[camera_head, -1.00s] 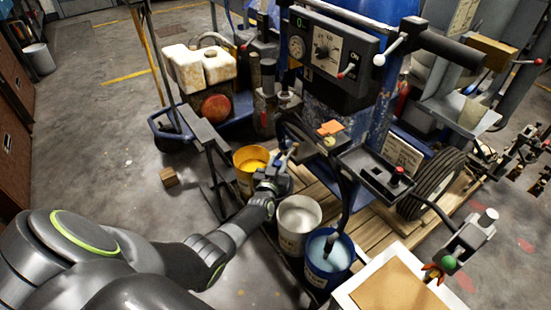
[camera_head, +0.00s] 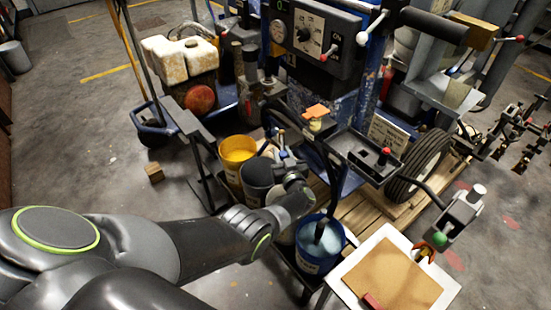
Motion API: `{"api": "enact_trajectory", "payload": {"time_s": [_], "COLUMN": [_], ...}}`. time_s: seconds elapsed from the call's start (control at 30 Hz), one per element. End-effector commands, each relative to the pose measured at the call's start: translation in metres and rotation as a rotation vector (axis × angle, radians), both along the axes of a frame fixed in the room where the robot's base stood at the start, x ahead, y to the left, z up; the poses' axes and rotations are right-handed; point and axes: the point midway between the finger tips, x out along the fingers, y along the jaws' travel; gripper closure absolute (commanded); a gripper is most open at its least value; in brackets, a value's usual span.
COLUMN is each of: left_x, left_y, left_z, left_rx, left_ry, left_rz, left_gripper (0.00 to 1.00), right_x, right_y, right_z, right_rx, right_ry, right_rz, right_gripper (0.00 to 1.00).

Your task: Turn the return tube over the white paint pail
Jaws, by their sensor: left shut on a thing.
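My left gripper (camera_head: 284,158) is shut on a part of the machine above the pails, which appears to be the return tube; the fingers hide most of it. A dark pail (camera_head: 256,178) and a yellow pail (camera_head: 232,168) stand to the left. My right gripper is not in view.
The control box (camera_head: 312,38) and tray arm (camera_head: 375,155) of the striper rise behind the pails. A white-framed board (camera_head: 352,295) lies at the lower right. A wheel (camera_head: 420,165) stands on the right. The floor at left is open, with a small wooden block (camera_head: 154,173).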

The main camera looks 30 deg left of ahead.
Motion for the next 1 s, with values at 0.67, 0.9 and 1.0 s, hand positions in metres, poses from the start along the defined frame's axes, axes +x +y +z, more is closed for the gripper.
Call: {"api": "enact_trajectory", "payload": {"time_s": [0.67,0.9,1.0], "left_x": [0.007,0.007,0.007], "left_y": [-0.018,-0.019,-0.019], "left_z": [-0.003,-0.004,-0.003], "left_rx": [-0.003,-0.005,-0.006], "left_ry": [0.009,0.01,0.009], "left_rz": [0.142,0.14,0.14], "left_gripper": [1.0,1.0,0.61], "right_x": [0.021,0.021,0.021], "right_y": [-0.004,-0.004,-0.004], "right_z": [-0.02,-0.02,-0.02], "right_rx": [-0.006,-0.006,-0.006], "right_ry": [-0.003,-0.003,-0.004], "right_rz": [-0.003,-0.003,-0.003], "right_gripper": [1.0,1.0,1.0]}}
